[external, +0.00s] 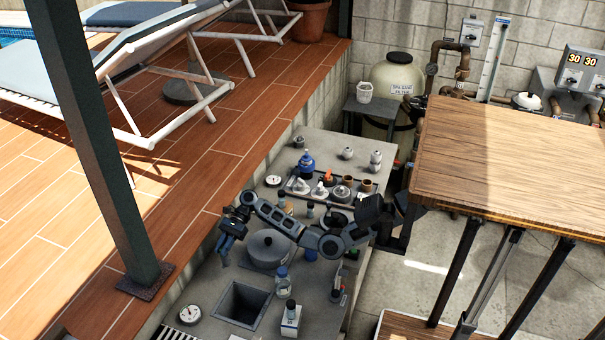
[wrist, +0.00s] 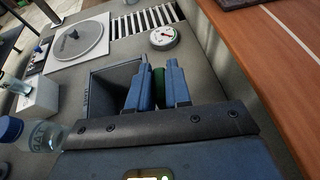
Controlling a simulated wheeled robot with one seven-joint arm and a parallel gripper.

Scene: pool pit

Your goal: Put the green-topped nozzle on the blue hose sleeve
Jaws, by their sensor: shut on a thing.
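My gripper (external: 226,246) is at the left edge of the grey counter in the external view, beside a round grey lidded pot. In the wrist view its two blue fingers (wrist: 158,82) are shut on a green piece (wrist: 159,88), which looks like the green top of the nozzle. The rest of the nozzle is hidden by the fingers. I cannot pick out the blue hose sleeve for certain. A rounded blue item (external: 306,162) stands at the back of the counter, but I cannot tell whether it is the sleeve.
A square sink opening (wrist: 104,88) lies just beyond the fingers. A dial gauge (wrist: 165,37) and a slotted grate (wrist: 120,22) lie past it. A blue-capped bottle (wrist: 38,132) stands at the left. A wooden deck (external: 150,235) borders the counter.

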